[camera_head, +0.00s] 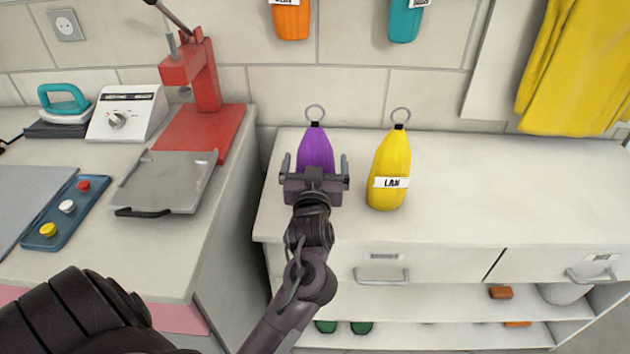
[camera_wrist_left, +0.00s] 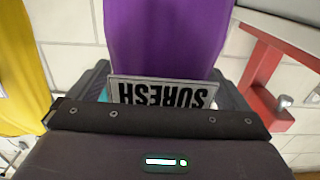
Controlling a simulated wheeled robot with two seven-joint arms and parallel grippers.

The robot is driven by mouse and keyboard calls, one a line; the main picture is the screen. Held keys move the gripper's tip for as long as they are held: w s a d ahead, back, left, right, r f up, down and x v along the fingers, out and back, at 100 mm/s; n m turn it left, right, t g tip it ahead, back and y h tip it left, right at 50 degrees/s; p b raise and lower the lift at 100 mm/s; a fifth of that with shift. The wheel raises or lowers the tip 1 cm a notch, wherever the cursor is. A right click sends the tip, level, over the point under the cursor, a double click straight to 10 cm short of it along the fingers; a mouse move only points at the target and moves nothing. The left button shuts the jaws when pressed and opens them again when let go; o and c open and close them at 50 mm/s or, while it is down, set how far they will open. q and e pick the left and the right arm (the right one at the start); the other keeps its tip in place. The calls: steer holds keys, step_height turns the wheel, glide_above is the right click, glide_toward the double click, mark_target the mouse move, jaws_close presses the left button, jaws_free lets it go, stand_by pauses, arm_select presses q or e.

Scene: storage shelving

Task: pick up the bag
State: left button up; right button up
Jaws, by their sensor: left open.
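A purple bag (camera_head: 315,146) with a metal ring at its top stands on the white counter (camera_head: 480,200). In the left wrist view the purple bag (camera_wrist_left: 160,35) fills the upper middle, with a white label (camera_wrist_left: 162,92) reading SURESH upside down. My left gripper (camera_head: 315,166) is open in front of the purple bag, its fingers on either side of the bag in the head view. Contact cannot be told. The gripper hides the bag's lower part. A yellow bag (camera_head: 390,160) labelled LAN stands to the right, apart from the gripper. My right gripper is not in view.
A red press (camera_head: 200,90) with a grey plate (camera_head: 165,180) stands left, beside an iron (camera_head: 64,105) and a white dial box (camera_head: 127,110). Orange (camera_head: 291,22) and teal (camera_head: 405,25) bags show above. A yellow cloth (camera_head: 580,65) hangs right. The counter's right side is clear.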

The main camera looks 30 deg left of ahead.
arm_select(q)
steer(key=shift+x, duration=0.85)
steer(key=shift+c, duration=0.5)
steer(key=shift+r, duration=0.15)
steer(key=c, duration=1.7)
